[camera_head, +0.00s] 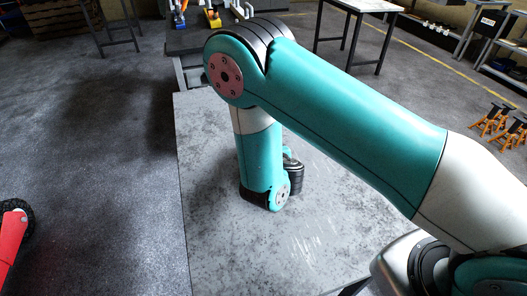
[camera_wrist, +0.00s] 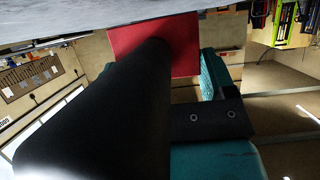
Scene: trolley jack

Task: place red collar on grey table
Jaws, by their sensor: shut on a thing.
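The red collar (camera_wrist: 125,45) shows in the wrist view as a flat red face, partly covered by a large black cylinder-like part. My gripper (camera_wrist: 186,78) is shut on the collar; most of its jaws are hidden. The grey table (camera_head: 320,240) is a broad, scuffed top under my arm in the head view. Its surface also crosses the top of the wrist view (camera_wrist: 60,22), close to the collar. I cannot tell whether they touch. In the head view, my wrist is low over the table, and the gripper and collar are hidden behind my arm.
The visible table top is bare around my wrist. A red object with a black wheel (camera_head: 12,240) stands on the floor at far left. A dark bench (camera_head: 190,40) with small coloured items adjoins the table's far side. Orange stands (camera_head: 490,122) are at far right.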

